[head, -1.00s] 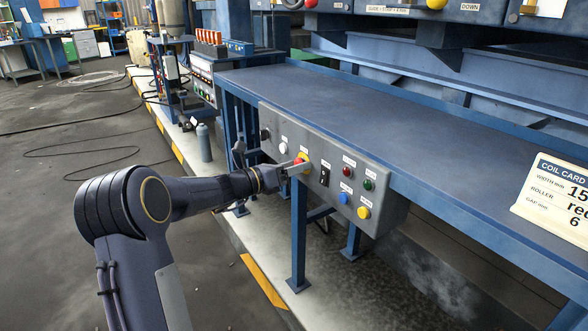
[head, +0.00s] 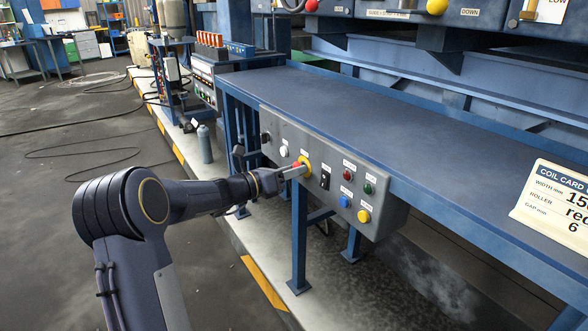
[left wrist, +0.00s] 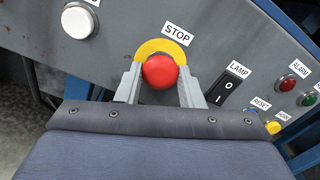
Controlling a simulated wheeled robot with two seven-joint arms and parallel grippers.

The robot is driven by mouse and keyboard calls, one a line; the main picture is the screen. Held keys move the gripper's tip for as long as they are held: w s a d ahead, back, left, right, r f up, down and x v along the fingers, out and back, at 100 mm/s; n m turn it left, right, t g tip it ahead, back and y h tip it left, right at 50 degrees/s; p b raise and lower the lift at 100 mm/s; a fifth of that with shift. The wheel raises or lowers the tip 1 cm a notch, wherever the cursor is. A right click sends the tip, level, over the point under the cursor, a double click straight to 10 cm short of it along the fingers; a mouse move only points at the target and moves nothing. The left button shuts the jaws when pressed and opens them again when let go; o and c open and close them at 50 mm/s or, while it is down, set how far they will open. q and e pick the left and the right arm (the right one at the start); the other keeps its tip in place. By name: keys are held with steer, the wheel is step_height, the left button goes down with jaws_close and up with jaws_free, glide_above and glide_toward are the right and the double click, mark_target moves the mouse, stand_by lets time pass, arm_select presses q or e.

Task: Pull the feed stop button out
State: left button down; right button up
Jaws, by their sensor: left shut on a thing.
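The feed stop button (left wrist: 160,70) is a red mushroom head on a yellow ring (left wrist: 149,47), under a label reading STOP, in the left wrist view. It sits on the grey control panel (head: 325,197) on the front of the blue table. My left gripper (left wrist: 160,82) has one finger on each side of the red head and is shut on it. In the head view, my left gripper (head: 298,170) reaches the panel from the left and partly covers the button. My right gripper is not in view.
A white button (left wrist: 80,20) is left of the stop button, and a black lamp switch (left wrist: 228,86) is close on its right. Red, green, blue and yellow buttons (head: 363,215) sit farther right. A coil card (head: 550,205) stands on the otherwise clear table (head: 350,110).

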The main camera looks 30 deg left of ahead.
arm_select(q)
steer(key=c, duration=1)
jaws_free()
steer(key=shift+s, duration=0.1)
steer(key=shift+o, duration=0.2)
steer(key=shift+a, duration=0.1)
steer(key=p+v, duration=0.1)
steer(key=v, duration=0.6)
steer(key=shift+s, duration=0.4)
